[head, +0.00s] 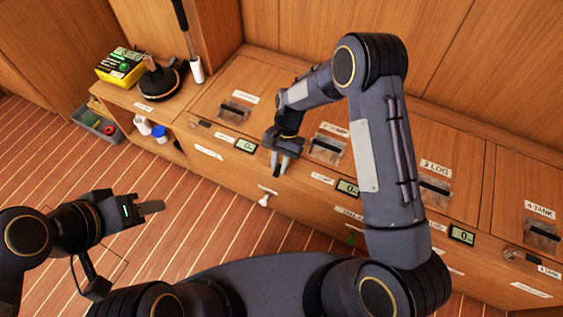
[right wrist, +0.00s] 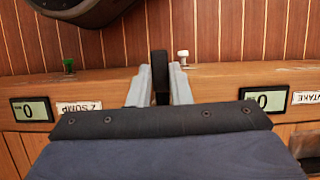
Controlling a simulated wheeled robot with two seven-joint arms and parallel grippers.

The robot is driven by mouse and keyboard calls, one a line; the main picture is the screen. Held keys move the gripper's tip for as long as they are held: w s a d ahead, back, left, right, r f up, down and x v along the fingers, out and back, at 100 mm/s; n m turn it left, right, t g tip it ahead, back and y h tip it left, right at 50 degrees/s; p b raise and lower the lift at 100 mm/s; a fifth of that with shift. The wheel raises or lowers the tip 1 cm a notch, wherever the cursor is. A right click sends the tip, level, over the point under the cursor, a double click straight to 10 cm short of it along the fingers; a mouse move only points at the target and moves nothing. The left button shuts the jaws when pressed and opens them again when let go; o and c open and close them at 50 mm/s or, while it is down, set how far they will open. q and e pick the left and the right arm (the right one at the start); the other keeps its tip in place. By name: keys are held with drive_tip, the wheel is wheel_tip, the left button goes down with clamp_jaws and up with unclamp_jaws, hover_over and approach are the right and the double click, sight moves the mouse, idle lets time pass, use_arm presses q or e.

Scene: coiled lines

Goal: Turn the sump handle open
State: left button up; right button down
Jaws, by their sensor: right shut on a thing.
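The sump handle (right wrist: 161,75) is a dark upright bar in the right wrist view, standing between the two pale fingers of my right gripper (right wrist: 160,88). The gripper is shut on it. In the head view my right gripper (head: 281,165) points down at the front edge of the wooden bench, just left of the sump label (head: 322,178), and hides the handle there. The sump label (right wrist: 79,107) also shows in the right wrist view. My left gripper (head: 150,207) is over the floor, away from the bench; its jaw gap cannot be made out.
The sump display (head: 347,188) and the intake display (head: 246,145) read 0. White (head: 265,200) and green (head: 352,238) pulls hang below the bench edge. Handled lids, such as the LOG one (head: 434,190), line the top. A yellow box (head: 120,66) stands at far left.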

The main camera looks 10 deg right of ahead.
drive_tip(key=shift+w+a, duration=0.1)
drive_tip(key=shift+w, duration=0.05)
idle(0.4)
drive_tip(key=c, duration=1.3)
unclamp_jaws()
drive_tip(key=shift+r, duration=0.15)
drive_tip(key=p+v, duration=0.2)
drive_tip(key=v, duration=0.4)
drive_tip(key=shift+r, duration=0.15)
drive_tip(key=shift+w+d+r, duration=0.25)
drive_tip(key=shift+r, duration=0.35)
drive_tip(key=shift+r, duration=0.1)
